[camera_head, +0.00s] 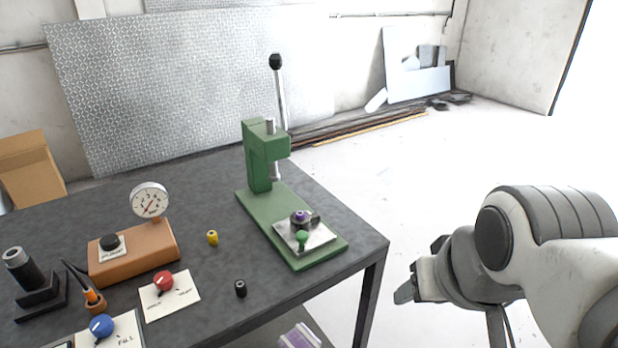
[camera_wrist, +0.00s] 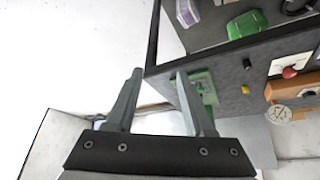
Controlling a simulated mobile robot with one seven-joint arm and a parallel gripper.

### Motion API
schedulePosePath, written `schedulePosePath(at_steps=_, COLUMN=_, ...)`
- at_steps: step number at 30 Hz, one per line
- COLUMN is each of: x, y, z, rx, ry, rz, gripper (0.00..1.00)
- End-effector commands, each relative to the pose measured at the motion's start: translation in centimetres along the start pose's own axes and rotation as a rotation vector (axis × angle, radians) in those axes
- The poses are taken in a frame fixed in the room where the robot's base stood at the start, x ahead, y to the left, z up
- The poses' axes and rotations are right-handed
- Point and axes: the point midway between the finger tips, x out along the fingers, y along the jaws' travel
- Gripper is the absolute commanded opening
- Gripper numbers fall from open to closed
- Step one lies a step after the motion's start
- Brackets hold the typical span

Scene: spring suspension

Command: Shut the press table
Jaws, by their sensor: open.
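The green press (camera_head: 262,150) stands on the dark table near its right edge, its long lever with a black knob pointing up. Its press table, a silver plate (camera_head: 290,236), sits at the front end of the green base, forward of the ram and not under it. My gripper (camera_head: 420,272) is open and empty, right of the table and apart from the press. In the wrist view my gripper (camera_wrist: 160,75) shows both fingers spread, with part of the green press (camera_wrist: 207,88) beyond the right finger.
The dark table (camera_head: 205,180) also bears an orange gauge block (camera_head: 135,258), a yellow piece (camera_head: 212,238), a black piece (camera_head: 240,288) and a red-knob panel (camera_head: 170,295). A purple item (camera_head: 300,337) lies below the tabletop. The floor right of the table is clear.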

Motion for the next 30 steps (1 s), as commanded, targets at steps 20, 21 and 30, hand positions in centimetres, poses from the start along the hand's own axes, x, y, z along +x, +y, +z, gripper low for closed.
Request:
schedulePosePath(at_steps=20, x=8.1, y=-5.8, z=-9.7, rx=1.241, ry=-0.381, rz=-0.309, gripper=0.00)
schedulePosePath(at_steps=21, x=8.9, y=-5.9, z=-10.5, rx=1.343, ry=-0.410, rz=-0.319, gripper=0.00)
schedulePosePath(at_steps=30, x=15.8, y=-4.8, z=-15.4, rx=2.046, ry=-0.611, rz=-0.344, gripper=0.00)
